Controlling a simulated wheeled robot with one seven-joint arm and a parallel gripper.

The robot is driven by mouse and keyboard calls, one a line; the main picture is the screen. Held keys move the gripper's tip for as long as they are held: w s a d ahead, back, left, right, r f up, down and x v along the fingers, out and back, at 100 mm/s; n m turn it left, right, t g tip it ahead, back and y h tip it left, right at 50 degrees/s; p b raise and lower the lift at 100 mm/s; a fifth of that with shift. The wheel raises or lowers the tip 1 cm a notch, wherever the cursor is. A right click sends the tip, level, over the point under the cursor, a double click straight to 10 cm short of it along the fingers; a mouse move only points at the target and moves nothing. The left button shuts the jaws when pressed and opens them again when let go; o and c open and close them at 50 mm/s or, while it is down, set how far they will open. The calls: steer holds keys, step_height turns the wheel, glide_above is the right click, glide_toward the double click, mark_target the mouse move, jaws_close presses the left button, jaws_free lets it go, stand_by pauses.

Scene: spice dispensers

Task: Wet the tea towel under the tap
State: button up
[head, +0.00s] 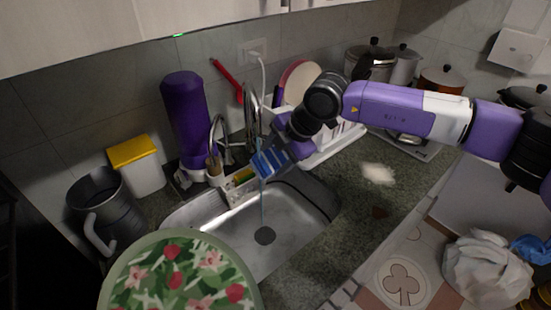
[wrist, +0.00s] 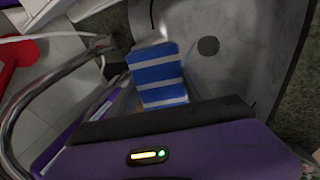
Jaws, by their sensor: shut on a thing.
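A blue and white striped tea towel (head: 268,162) is in my gripper (head: 277,150), which is shut on it above the back part of the sink (head: 290,230). In the wrist view the towel (wrist: 158,75) sticks out beyond the purple gripper body, over the grey basin. The chrome tap (head: 218,130) arches close to the left of the towel, and a second chrome arch (head: 250,105) stands just behind. A thin bluish stream of water (head: 262,205) runs below the towel toward the dark drain (head: 265,236). Whether the water touches the towel is hard to tell.
A tall purple dispenser (head: 184,110), a yellow-lidded white box (head: 136,165) and a dark mug (head: 105,210) stand left of the sink. A white dish rack (head: 335,145) is behind my arm. A floral round item (head: 180,275) covers the sink's front left. The right counter has clear room.

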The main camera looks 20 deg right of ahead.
steer(key=s, duration=0.8)
steer(key=shift+a+b, duration=0.35)
stand_by(0.4)
stand_by(1.1)
steer(key=s+r, duration=0.4)
steer(key=s, duration=0.1)
steer(key=shift+a, duration=0.2)
